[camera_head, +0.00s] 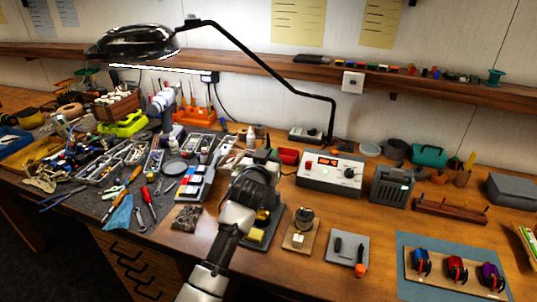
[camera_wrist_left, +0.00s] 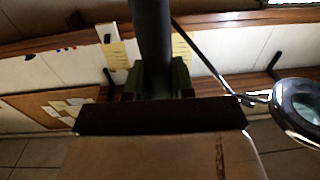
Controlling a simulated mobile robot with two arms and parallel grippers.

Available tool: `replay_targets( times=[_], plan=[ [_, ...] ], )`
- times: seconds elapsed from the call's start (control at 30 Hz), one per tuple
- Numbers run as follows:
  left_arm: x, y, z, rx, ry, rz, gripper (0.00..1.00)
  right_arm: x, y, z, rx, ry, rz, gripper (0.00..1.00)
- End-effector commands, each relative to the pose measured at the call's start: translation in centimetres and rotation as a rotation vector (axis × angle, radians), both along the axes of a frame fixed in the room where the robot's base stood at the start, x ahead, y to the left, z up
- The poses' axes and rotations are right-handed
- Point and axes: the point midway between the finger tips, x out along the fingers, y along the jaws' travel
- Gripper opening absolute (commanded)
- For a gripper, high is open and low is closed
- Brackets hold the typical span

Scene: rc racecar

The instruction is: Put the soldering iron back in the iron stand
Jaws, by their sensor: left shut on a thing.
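My left arm comes up from the bottom middle of the head view. Its gripper (camera_head: 262,163) is at the workbench's middle, largely hidden behind my own dark wrist. In the left wrist view the gripper (camera_wrist_left: 155,82) is shut on a thick dark cylinder, which looks like the handle of the soldering iron (camera_wrist_left: 152,35). The iron's tip is not visible. The iron stand (camera_head: 270,228), a dark base with a yellow sponge, sits directly beside and partly behind my wrist. I cannot tell whether the iron touches the stand. My right gripper is not in view.
A soldering station (camera_head: 330,173) stands right of the gripper. A magnifier lamp (camera_head: 135,42) arches overhead. Tools crowd the left side. A small wooden block with a dark round part (camera_head: 300,236) and a grey plate (camera_head: 347,250) lie at front right, with bare wood between them.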

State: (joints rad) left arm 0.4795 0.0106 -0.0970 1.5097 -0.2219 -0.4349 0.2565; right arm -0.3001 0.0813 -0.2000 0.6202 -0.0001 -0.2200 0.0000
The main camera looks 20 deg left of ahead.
Motion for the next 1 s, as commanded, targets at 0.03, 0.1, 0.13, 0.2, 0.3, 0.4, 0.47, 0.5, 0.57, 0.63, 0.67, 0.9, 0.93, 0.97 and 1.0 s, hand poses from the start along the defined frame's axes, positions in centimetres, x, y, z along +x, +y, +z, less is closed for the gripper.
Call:
replay_targets(
  times=[0.03,0.1,0.13,0.2,0.3,0.4,0.47,0.5,0.57,0.63,0.67,0.9,0.93,0.97,1.0],
  plan=[
    [0.0,0.0,-0.3,0.0,0.0,0.0,0.03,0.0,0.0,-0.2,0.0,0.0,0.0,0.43],
    [0.0,0.0,-0.5,0.0,0.0,0.0,0.03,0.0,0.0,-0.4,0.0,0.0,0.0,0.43],
    [0.0,0.0,-0.6,0.0,-0.001,0.0,0.03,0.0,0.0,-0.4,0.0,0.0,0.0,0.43],
    [0.0,0.0,-0.8,0.0,-0.001,0.0,0.03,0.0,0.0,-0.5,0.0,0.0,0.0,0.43],
    [0.0,0.0,-1.1,0.0,-0.001,0.0,0.03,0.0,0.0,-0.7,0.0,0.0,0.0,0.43],
    [0.0,0.0,-1.3,0.0,0.0,0.0,0.03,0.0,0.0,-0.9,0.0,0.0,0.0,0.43],
    [0.0,0.0,-1.4,0.0,0.0,0.0,0.03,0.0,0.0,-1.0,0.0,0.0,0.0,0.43],
    [0.0,0.0,-1.5,0.0,0.0,0.0,0.03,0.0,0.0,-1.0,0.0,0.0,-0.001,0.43],
    [0.0,0.0,-1.5,0.0,0.0,0.0,0.03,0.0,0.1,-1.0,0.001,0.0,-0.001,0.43],
    [0.0,0.0,-1.4,0.0,0.0,0.0,0.03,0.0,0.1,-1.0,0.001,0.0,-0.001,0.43],
    [0.0,0.0,-1.4,0.0,0.0,0.0,0.03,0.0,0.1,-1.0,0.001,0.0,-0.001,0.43],
    [0.0,0.0,-1.4,0.0,0.0,0.0,0.49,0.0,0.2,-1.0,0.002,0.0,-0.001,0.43],
    [0.0,0.0,-1.4,0.0,0.0,0.0,0.53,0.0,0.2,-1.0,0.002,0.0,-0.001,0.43],
    [0.0,0.0,-1.4,0.0,0.0,0.0,0.53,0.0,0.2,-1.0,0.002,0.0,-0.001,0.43],
    [0.0,0.0,-1.4,0.0,0.0,0.0,0.53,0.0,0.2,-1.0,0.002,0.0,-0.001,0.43]
  ],
)
